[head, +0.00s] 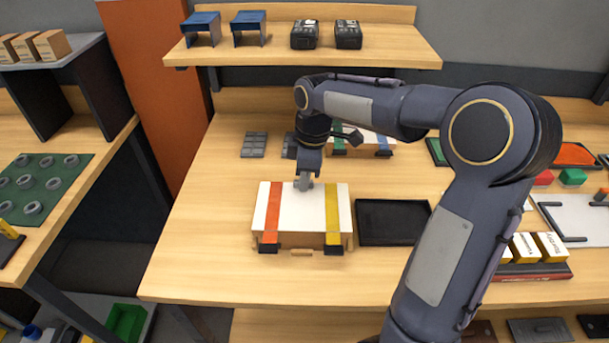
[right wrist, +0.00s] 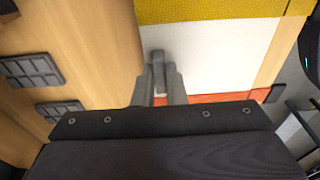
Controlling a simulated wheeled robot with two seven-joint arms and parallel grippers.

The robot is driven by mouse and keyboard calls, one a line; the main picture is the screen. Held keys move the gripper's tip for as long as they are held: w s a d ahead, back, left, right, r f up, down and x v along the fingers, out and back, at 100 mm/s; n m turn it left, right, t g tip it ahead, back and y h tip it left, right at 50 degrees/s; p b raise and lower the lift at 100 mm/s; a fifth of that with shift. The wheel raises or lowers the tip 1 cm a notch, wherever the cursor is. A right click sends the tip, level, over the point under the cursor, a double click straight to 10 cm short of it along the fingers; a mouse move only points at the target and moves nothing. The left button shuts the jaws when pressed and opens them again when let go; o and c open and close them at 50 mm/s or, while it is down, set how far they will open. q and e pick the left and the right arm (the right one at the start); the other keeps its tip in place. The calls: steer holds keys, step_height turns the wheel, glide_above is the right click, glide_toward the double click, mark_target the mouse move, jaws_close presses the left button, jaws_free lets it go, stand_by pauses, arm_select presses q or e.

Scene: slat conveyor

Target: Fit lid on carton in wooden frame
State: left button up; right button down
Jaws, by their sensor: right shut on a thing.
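A white lid (head: 302,215) with an orange band on its left and a yellow band on its right lies over a light brown carton (head: 300,240). Parts of the wooden frame (head: 348,241) show low around the carton. My right gripper (head: 304,184) is at the lid's far edge, shut on a grey part there. In the right wrist view, the fingers (right wrist: 158,88) close on this grey piece beside the white surface (right wrist: 210,55). Whether the lid is fully seated cannot be told. My left gripper is not in view.
A black tray (head: 392,222) lies just right of the carton. A second banded box (head: 372,137) stands behind, partly hidden by my arm. Grey ridged pads (head: 254,145) lie at the back left. The table (head: 200,240) is clear left of the carton.

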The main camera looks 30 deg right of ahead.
steer(key=shift+f, duration=0.8)
stand_by(1.4)
steer(key=c, duration=1.4)
jaws_free()
